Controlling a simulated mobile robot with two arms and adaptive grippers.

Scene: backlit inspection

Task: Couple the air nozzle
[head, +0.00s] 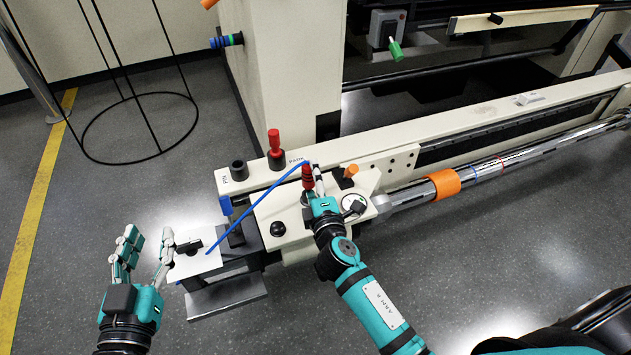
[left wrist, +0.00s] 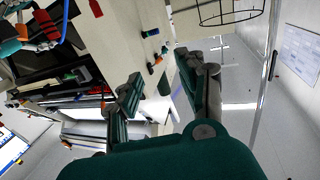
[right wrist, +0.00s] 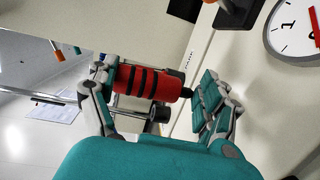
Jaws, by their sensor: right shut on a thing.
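The red air nozzle (head: 307,176) with dark rings is in my right gripper (head: 314,186), over the machine's carriage. A thin blue hose (head: 257,206) runs from its top down to the left. The right wrist view shows the ringed red body (right wrist: 147,83) between the fingers, its black end pointing right. Whether that end touches the carriage is hidden. A black socket (head: 239,169) stands at the left end of the beam. A red-topped fitting (head: 275,145) stands beside it, near a PARK label. My left gripper (head: 148,250) is open and empty, left of the beam; its spread fingers show in the left wrist view (left wrist: 158,88).
The carriage bears an orange knob (head: 351,171), a black knob (head: 278,229) and a round gauge (head: 355,204). A white plate (head: 190,262) with a black clip lies left of it. A wire stand (head: 137,128) stands behind on the open floor.

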